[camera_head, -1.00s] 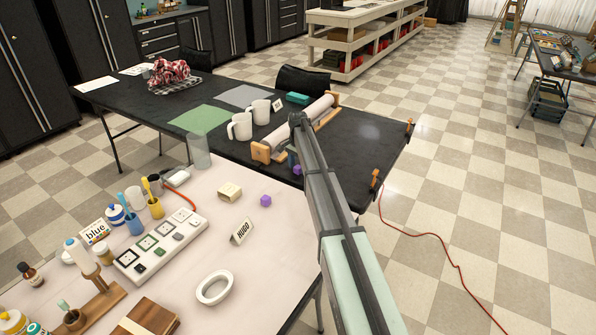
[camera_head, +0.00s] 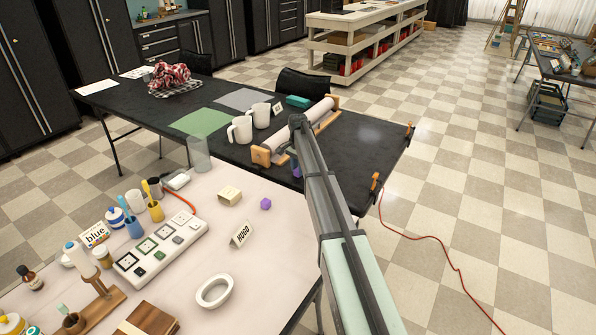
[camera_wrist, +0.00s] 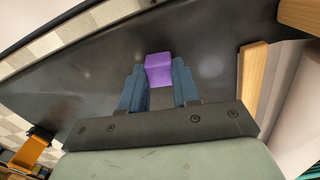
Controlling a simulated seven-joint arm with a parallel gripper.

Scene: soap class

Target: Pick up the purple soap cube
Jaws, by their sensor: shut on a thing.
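In the wrist view, a purple soap cube (camera_wrist: 158,68) sits between the two blue-grey fingertips of my gripper (camera_wrist: 160,76), which is shut on it. The dark table (camera_wrist: 205,50) lies beneath; I cannot tell whether the cube touches it. In the head view, this purple cube (camera_head: 295,173) shows partly beside my arm, near the dark table's front edge; my arm hides most of the gripper.
A roller with wooden ends (camera_head: 262,156) stands on the dark table just left of my arm, with white mugs (camera_head: 240,130) beyond it. The dark table's right part is clear.

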